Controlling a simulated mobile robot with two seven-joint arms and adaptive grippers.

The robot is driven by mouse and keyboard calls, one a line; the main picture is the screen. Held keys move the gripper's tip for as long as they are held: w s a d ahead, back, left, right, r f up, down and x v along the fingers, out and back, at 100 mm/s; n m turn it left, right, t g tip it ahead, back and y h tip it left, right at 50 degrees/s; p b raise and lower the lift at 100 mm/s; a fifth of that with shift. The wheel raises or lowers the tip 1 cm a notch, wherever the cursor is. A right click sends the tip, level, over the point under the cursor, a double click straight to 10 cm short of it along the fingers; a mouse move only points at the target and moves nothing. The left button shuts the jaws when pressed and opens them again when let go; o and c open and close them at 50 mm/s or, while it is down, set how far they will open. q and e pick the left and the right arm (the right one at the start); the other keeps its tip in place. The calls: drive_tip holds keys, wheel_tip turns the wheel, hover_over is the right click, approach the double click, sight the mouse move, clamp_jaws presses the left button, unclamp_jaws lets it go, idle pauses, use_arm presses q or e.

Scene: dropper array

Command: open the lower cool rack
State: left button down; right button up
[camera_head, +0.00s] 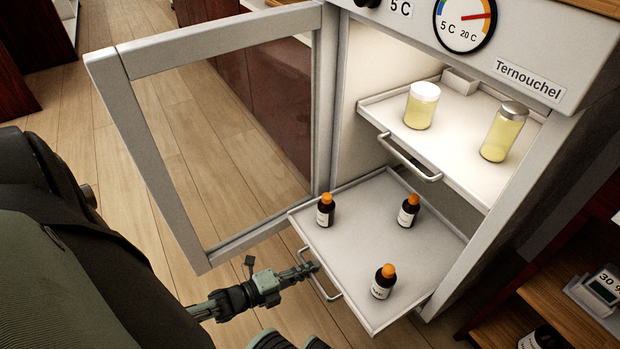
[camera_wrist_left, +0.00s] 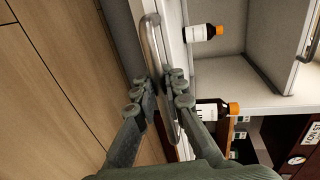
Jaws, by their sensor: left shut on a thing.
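The lower cool rack (camera_head: 345,237) is a pale tray that sticks out of the open cooler, farther than the upper rack. It carries three dark bottles with orange caps, all upright: one at the left (camera_head: 325,210), one at the back (camera_head: 408,210) and one at the front (camera_head: 383,281). My left gripper (camera_head: 308,269) is shut on the rack's metal handle (camera_head: 321,279). In the left wrist view its fingers lie on both sides of the handle (camera_wrist_left: 152,45). My right gripper is not recognisable in either view.
The upper rack (camera_head: 465,150) holds two jars of yellow content (camera_head: 421,106) (camera_head: 503,132). The glazed cooler door (camera_head: 205,42) stands open to the left. A wooden shelf (camera_head: 545,295) stands at the lower right. Wooden floor (camera_head: 185,120) lies free in front.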

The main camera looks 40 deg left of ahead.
use_arm(q)
drive_tip(key=c, duration=1.6)
unclamp_jaws()
drive_tip(key=shift+o, duration=0.2)
drive_tip(key=shift+s, duration=0.15)
drive_tip(key=v, duration=1.1)
drive_tip(key=shift+s+a, duration=0.2)
drive_tip(key=shift+s, duration=0.15)
